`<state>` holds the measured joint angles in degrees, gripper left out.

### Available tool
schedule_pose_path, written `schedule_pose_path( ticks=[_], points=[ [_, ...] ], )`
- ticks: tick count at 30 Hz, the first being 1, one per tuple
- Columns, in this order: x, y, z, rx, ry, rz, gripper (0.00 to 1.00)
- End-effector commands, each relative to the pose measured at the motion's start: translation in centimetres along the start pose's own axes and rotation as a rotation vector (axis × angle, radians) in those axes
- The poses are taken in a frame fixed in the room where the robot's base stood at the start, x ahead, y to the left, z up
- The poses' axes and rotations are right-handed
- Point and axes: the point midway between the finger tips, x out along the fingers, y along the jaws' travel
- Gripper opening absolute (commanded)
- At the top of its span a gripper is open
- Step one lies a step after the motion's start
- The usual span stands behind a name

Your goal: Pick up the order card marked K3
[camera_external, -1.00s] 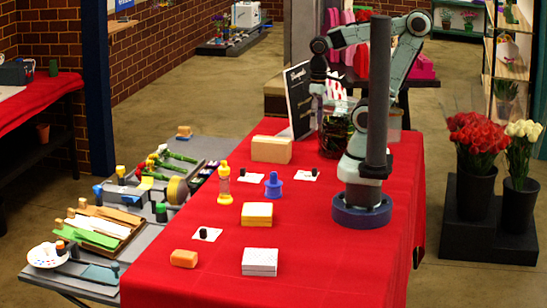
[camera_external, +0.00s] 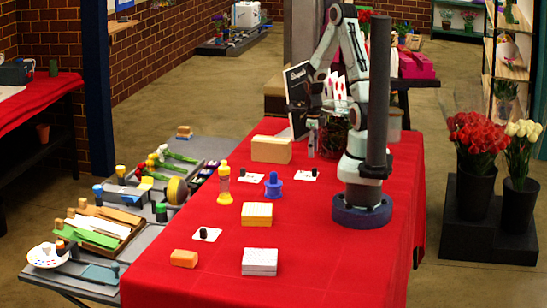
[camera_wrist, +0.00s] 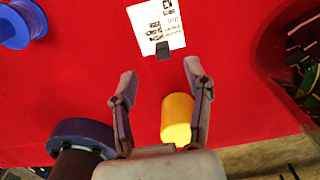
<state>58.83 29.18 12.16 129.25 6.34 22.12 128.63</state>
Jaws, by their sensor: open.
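Three small white order cards, each with a black block on it, lie on the red table: one at the right (camera_external: 313,178), one left of it (camera_external: 246,179) and one nearer the front (camera_external: 214,237). In the wrist view one white card (camera_wrist: 150,22) shows printed lines and a code, with its black block (camera_wrist: 162,50) at its lower edge. Its mark is too small to read. My gripper (camera_wrist: 160,74) is open and empty, with its fingertips just below that black block in the picture. In the external view my gripper (camera_external: 312,140) hangs above the back of the table.
A blue spool (camera_external: 273,186), a yellow bottle-like object (camera_external: 224,185) and box stacks (camera_external: 257,214) (camera_external: 260,261) stand on the table. A dark vase (camera_external: 332,140) stands close to my gripper. A yellow cylinder (camera_wrist: 176,118) shows between my fingers. The front right is clear.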

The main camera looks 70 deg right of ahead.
Motion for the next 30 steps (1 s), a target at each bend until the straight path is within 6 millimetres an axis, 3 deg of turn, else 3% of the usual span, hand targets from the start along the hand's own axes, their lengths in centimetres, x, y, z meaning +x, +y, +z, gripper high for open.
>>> schedule_pose_path(
  ticks=[12, 23, 24, 28, 29, 30],
  points=[
    [5.6, -0.2, -0.2, 0.009, 0.000, 0.001, 0.50],
    [6.6, -0.2, -0.2, 0.007, -0.001, -0.002, 0.50],
    [6.6, -0.2, -0.2, 0.007, -0.001, -0.002, 0.47],
    [6.6, -0.2, -0.2, 0.007, -0.001, -0.002, 0.06],
    [6.6, -0.2, -0.2, 0.007, -0.001, -0.002, 0.00],
    [6.6, -0.2, -0.2, 0.007, -0.001, -0.002, 0.00]
  ],
)
